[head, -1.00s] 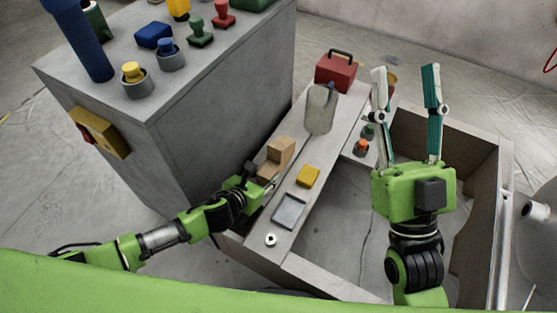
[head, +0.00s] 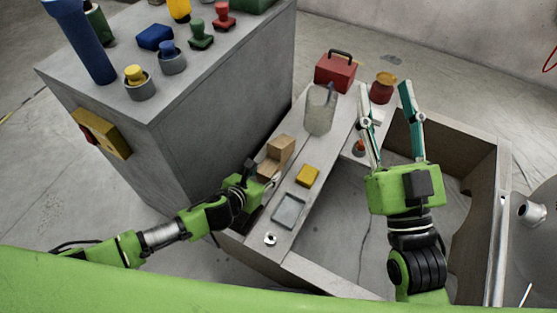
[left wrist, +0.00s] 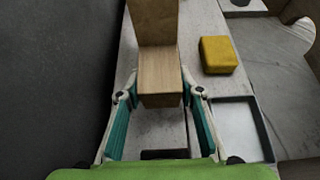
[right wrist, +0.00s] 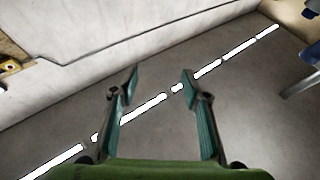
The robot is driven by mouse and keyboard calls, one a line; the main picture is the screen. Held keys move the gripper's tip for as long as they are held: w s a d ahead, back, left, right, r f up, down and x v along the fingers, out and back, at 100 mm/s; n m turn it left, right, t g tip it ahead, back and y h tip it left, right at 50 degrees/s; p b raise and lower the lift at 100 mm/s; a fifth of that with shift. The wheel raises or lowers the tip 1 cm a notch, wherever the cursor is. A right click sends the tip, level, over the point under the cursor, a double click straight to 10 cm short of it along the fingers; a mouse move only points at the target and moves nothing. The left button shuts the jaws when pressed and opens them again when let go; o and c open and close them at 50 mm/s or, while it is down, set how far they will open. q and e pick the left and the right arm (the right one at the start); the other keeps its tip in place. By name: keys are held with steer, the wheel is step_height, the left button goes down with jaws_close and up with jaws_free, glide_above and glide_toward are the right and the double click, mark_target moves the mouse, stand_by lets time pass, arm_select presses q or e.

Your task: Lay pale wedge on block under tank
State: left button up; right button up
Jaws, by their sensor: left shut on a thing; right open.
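A pale wooden piece (left wrist: 158,78) lies between my left gripper's (left wrist: 160,88) fingers, which are shut on it. In the head view the light-brown wooden shape (head: 277,157) has a taller back part and a lower front part; I cannot tell whether it is one piece or two. My left gripper (head: 264,178) is at its near end, on the plank. My right gripper (head: 384,88) is open and empty, raised over the box frame; its open fingers (right wrist: 160,74) also show in its wrist view. A rounded pale tank-like body (head: 538,222) is cut off at the right edge; no block shows under it.
The plank (head: 255,238) also carries a yellow block (head: 307,175), a shallow grey tray (head: 289,210), a grey canister (head: 320,110) and a red toolbox (head: 336,72). A red jar (head: 383,88) stands behind my right gripper. A grey cabinet (head: 215,125) stands close left of the plank.

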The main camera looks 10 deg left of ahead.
mark_target(280, 150)
arm_select(q)
steer(key=shift+r, duration=0.35)
steer(key=shift+r+p, duration=0.45)
steer(key=shift+p, duration=0.35)
steer(key=shift+r+p, duration=0.55)
steer(key=shift+p, duration=0.05)
arm_select(e)
step_height(280, 150, down, 15)
steer(key=d+g+h, duration=0.1)
steer(key=g+h, duration=0.1)
steer(key=g, duration=0.5)
steer(key=shift+w+d+g+h, duration=0.4)
arm_select(q)
steer(key=shift+r, duration=0.1)
